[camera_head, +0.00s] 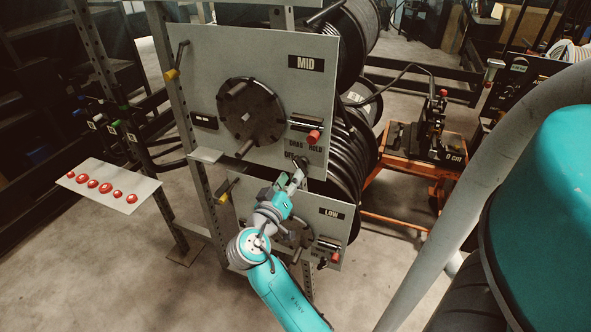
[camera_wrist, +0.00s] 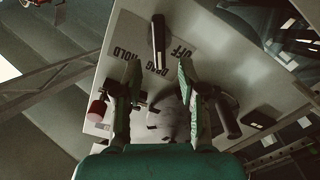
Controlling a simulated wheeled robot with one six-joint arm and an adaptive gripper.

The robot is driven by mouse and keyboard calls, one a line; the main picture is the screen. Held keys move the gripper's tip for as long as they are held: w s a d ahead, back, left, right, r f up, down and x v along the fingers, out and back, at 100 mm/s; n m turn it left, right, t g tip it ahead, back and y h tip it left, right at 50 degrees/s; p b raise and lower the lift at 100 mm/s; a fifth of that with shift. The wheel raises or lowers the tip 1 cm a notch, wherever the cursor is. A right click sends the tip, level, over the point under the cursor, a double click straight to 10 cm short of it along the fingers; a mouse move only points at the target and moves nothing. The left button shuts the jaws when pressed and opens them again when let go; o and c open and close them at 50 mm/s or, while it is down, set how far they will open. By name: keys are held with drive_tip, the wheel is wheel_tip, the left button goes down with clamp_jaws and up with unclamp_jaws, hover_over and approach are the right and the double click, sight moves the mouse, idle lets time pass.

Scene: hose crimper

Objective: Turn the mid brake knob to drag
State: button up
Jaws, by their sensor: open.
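The MID panel (camera_head: 215,60) is a grey plate with a round black reel hub. Its mid brake knob (camera_wrist: 158,38) is a dark elongated handle beside a grey label plate (camera_wrist: 128,55) with the words OFF, DRAG and HOLD. The handle lies near the DRAG and OFF words; I cannot tell exactly which one it marks. In the head view, the knob sits at the panel's lower right, partly hidden by my gripper (camera_head: 297,176). In the wrist view, my gripper (camera_wrist: 160,75) is open, its green-tipped fingers either side of the label area, with nothing gripped between them.
A red knob (camera_head: 313,136) sits just above the label, close to my gripper. The LOW panel (camera_head: 335,230) with its own hub and red knob is below. Black hose reels stand behind the panels.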

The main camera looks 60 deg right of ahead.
drive_tip(key=shift+s+a, duration=0.15)
drive_tip(key=shift+a, duration=1.3)
drive_tip(key=shift+s+a, duration=0.1)
drive_tip(key=shift+a, duration=1.35)
drive_tip(key=s+a+f+n+t+y, duration=0.3)
drive_tip(key=a+f+n+t+y, duration=0.25)
drive_tip(key=a+f, duration=0.35)
drive_tip(key=s+a+f+n+t+y, duration=0.3)
drive_tip(key=a+f+n+t+y, duration=0.25)
drive_tip(key=a+f, duration=0.3)
drive_tip(key=s+a+n+y, duration=0.2)
drive_tip(key=s+a+y, duration=0.3)
drive_tip(key=s+a, duration=0.3)
drive_tip(key=s+a+r+m+t+y, duration=0.2)
drive_tip(key=s+a+r, duration=0.1)
drive_tip(key=s+r, duration=0.4)
drive_tip(key=v, duration=0.2)
drive_tip(key=shift+s, duration=0.3)
